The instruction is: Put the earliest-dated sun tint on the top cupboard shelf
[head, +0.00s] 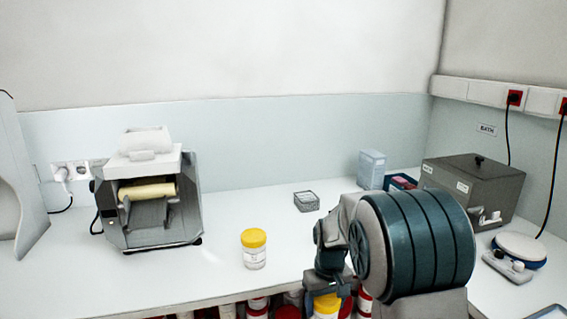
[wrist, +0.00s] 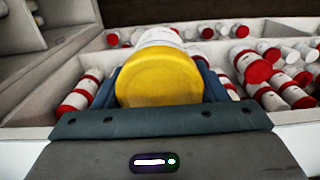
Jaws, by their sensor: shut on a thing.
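My gripper (wrist: 160,95) is shut on a yellow-lidded jar (wrist: 158,80), seen large in the wrist view with its lid facing the camera and a white body behind. In the head view the held jar (head: 326,304) shows low, below the counter's front edge, partly hidden by my arm. Another yellow-lidded jar (head: 254,249) with a white label stands upright on the counter. The label's date is too small to read. No cupboard shelf can be made out in these views.
Compartments of a white drawer or tray (wrist: 293,118) hold many red-and-white containers (wrist: 262,70) around the held jar. On the counter (head: 165,278) stand a roller machine (head: 150,205), a wire basket (head: 306,201), a grey bath box (head: 470,190) and a small scale (head: 520,248).

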